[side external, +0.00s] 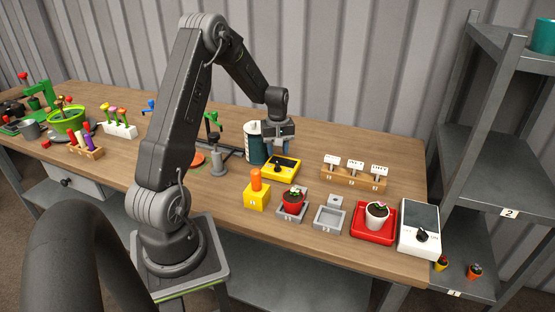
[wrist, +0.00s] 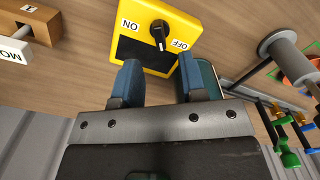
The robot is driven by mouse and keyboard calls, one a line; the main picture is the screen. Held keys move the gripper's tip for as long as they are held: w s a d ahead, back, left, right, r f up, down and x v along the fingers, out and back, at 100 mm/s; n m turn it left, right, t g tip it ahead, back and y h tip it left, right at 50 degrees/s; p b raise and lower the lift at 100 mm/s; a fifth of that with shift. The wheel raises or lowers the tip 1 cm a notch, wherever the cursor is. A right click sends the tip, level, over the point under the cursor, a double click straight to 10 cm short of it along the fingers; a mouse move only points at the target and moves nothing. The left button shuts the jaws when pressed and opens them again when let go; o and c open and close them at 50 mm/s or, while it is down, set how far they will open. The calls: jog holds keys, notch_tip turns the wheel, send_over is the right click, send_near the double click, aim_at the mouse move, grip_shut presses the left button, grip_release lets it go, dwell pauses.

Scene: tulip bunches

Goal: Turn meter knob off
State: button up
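The yellow meter (side external: 272,176) sits on the wooden table, with a black panel and a black knob (side external: 282,160). In the wrist view the meter (wrist: 193,32) has an ON label at left and an OFF label at right. Its knob (wrist: 160,36) stands between the labels, roughly upright in the picture; its exact setting is hard to read. My gripper (side external: 276,149) is above the meter. In the wrist view my gripper (wrist: 160,72) has its two blue fingers apart with nothing between them. The knob shows beyond the fingertips, not gripped.
A dark teal canister (side external: 256,148) stands close behind and left of the meter. An orange-topped yellow block (side external: 257,198) and a red potted plant (side external: 293,203) are in front. A wooden label stand (side external: 352,174) is at right. A white device (side external: 419,223) with a knob is farther right.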

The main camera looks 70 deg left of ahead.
aim_at(278, 164)
notch_tip(278, 164, up, 9)
dwell(0.3)
jog(key=shift+f, duration=0.1)
jog(key=s+d+r+m+t, duration=0.1)
jog(key=d+r+m, duration=0.25)
jog(key=d, duration=0.35)
jog(key=s+d+r+m+t+y, duration=0.1)
jog(key=d+r+m, duration=0.1)
jog(key=d+r, duration=0.3)
jog(key=s+d+r+m+t, duration=0.1)
jog(key=d+r+m, duration=0.1)
jog(key=d, duration=0.6)
jog(key=s+d+r+m+t+h, duration=0.1)
jog(key=s+d+m+t, duration=0.1)
jog(key=s+d+m, duration=0.6)
jog(key=s+d, duration=0.3)
jog(key=d, duration=0.1)
jog(key=shift+s+d+r+t, duration=0.15)
jog(key=shift+s+r+t, duration=0.05)
jog(key=shift+s+t, duration=0.1)
dwell(1.6)
